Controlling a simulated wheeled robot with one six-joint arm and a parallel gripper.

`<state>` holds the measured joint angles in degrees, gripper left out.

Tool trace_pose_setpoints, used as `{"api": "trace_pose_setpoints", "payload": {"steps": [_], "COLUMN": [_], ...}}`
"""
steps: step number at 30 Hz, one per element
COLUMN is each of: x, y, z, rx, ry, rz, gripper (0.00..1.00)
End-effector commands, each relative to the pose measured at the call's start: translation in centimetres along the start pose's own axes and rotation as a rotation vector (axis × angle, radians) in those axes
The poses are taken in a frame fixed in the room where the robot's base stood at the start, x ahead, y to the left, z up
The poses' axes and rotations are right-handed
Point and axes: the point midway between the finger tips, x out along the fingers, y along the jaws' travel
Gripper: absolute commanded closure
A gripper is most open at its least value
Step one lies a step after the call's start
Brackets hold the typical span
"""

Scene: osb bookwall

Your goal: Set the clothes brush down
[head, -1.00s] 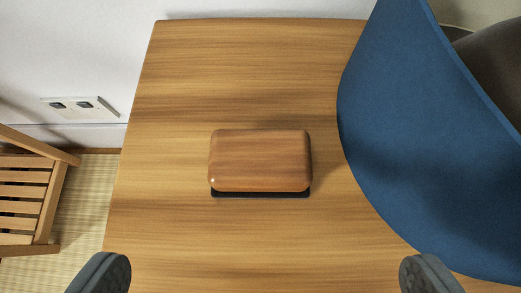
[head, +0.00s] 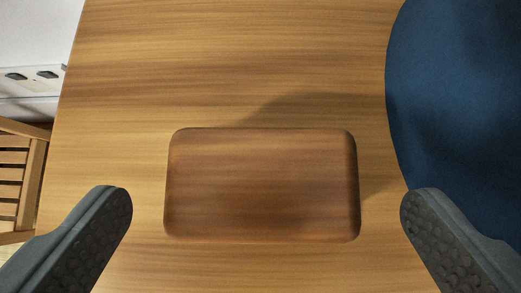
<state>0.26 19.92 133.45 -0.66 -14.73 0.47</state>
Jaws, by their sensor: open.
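The clothes brush (head: 262,185) lies on the wooden table top (head: 230,60), seen from above. Only its brown wooden back shows; its bristles are hidden beneath it. My gripper (head: 266,208) is open, with one grey finger to the left of the brush and one to the right. Table surface shows between each finger and the brush, so neither finger appears to touch it. Whether the fingertips are level with the brush or above it, I cannot tell.
A large blue rounded object (head: 460,100) covers the right side, close to my right finger. A slatted wooden chair or rack (head: 15,175) stands beyond the table's left edge. The table behind the brush is clear.

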Motion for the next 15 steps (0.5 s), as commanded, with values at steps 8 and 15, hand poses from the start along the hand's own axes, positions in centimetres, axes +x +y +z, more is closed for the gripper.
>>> {"api": "trace_pose_setpoints", "payload": {"steps": [8,15], "x": [3.2,3.9], "y": [-0.2,-0.2], "z": [-0.1,-0.2], "rx": [-0.001,-0.001], "ry": [-0.002,-0.001], "rz": [0.0,0.0], "gripper": [0.0,0.0]}}
